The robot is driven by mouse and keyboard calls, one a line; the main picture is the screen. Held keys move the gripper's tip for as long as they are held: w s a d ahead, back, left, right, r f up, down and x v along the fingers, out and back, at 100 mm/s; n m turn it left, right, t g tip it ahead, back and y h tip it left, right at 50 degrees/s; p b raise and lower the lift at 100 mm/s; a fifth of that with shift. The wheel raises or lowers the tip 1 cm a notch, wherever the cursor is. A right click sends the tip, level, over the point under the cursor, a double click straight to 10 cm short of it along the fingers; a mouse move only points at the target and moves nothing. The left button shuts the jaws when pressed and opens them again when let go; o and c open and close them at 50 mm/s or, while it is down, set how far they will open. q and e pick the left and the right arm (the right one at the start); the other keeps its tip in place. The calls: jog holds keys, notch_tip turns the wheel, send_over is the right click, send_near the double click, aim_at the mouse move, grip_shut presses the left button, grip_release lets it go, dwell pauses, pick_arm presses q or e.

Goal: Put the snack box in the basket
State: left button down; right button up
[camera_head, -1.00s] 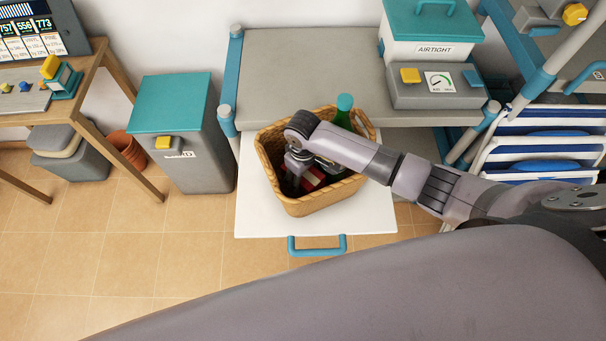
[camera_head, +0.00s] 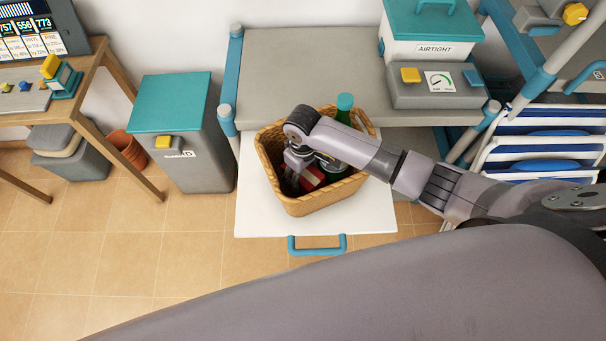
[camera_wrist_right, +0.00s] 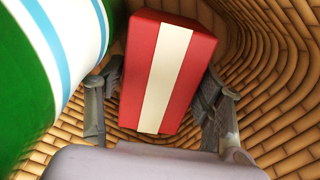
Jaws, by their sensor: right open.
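The snack box is red with a cream stripe; it shows large in the right wrist view (camera_wrist_right: 165,72) and partly in the head view (camera_head: 312,178). It is inside the wicker basket (camera_head: 318,207), tilted in the wrist view. My right gripper (camera_head: 298,180) reaches down into the basket. In the wrist view its fingers (camera_wrist_right: 157,110) are open, one on each side of the box, with the box between them. I cannot tell whether they touch it. The arm hides part of the basket's inside. My left gripper is not in view.
A green bottle (camera_head: 344,105) stands in the basket beside the box. The basket sits on a white pull-out shelf (camera_head: 262,222) with a blue handle (camera_head: 317,246). A grey worktop (camera_head: 310,70) lies behind, with an airtight box (camera_head: 432,45) at right.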

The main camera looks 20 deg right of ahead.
notch_tip(320, 180, up, 10)
jog(key=shift+r, duration=0.25)
dwell(0.5)
